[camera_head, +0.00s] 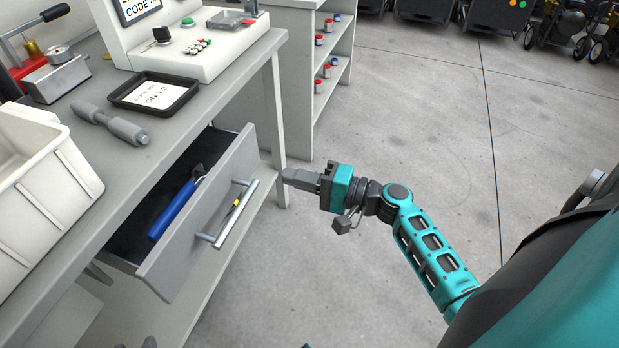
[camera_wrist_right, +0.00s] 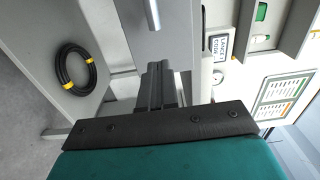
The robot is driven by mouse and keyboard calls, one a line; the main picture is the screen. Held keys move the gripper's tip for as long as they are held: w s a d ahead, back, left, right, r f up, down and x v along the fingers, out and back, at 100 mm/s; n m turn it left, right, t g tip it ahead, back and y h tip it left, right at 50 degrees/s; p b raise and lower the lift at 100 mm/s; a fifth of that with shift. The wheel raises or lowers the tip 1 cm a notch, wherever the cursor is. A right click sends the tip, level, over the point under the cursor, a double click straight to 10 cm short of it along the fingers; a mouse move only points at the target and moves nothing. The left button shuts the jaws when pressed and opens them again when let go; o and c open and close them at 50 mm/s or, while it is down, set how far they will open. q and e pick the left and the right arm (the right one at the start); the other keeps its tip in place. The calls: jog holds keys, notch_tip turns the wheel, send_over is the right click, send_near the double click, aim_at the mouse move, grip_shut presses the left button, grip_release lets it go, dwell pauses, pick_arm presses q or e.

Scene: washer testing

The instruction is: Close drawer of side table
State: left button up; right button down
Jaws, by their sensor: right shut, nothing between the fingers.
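The grey side table (camera_head: 215,85) has its drawer (camera_head: 180,262) pulled open. A bar handle (camera_head: 236,214) with a small yellow mark is on the drawer front. A blue-handled tool (camera_head: 174,209) lies inside the drawer. My right gripper (camera_head: 287,175) is shut and empty, to the right of the handle and apart from it in the head view, fingers pointing toward the table. In the right wrist view the shut fingers (camera_wrist_right: 160,77) point toward a light grey panel, with a metal bar (camera_wrist_right: 152,14), likely the handle, beyond them.
A white bin (camera_head: 62,190), a grey tool (camera_head: 115,122), a black sign tray (camera_head: 155,92) and a test panel (camera_head: 190,55) stand on the tabletop. A shelf unit (camera_head: 300,75) is behind. A coiled black hose (camera_wrist_right: 75,68) shows in the wrist view.

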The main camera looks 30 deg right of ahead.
aim_at(244, 164)
jog(key=x, duration=0.8)
jog(key=shift+w+a, duration=0.1)
jog(key=shift+w, duration=0.05)
jog(key=b+x, duration=0.5)
jog(key=x, duration=0.5)
jog(key=shift+f, duration=0.15)
jog(key=shift+w+a+b, duration=0.25)
jog(key=shift+w+b, duration=0.05)
jog(key=shift+b, duration=0.05)
jog(key=shift+r, duration=0.4)
jog(key=shift+a, duration=0.1)
